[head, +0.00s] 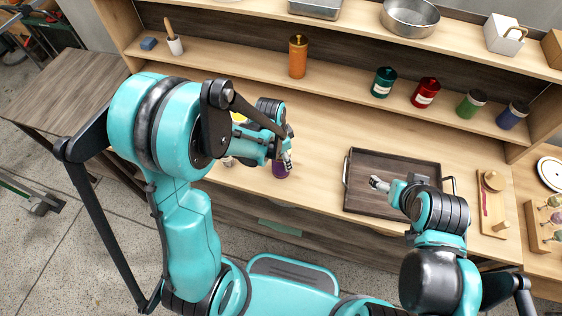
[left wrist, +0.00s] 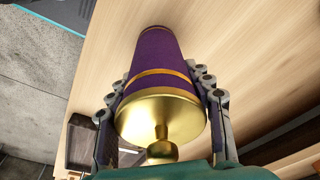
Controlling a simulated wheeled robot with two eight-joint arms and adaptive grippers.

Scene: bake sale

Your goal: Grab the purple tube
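The purple tube (head: 280,171) stands near the front edge of the wooden counter, partly hidden by my left gripper. In the left wrist view the tube (left wrist: 158,62) is purple with a gold band, and its gold lid and knob face the camera. My left gripper (head: 287,157) is at the tube, with one finger on each side of it in the left wrist view (left wrist: 158,76). The fingers lie close along its sides; I cannot tell whether they press on it. My right gripper (head: 379,184) is over the dark tray, and its finger opening is unclear.
The dark tray (head: 390,160) lies on the counter to the right. An orange tube (head: 298,57) and green (head: 384,82) and red (head: 426,92) jars stand on the shelf behind. A small board (head: 494,215) lies right of the tray. The counter between tube and tray is clear.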

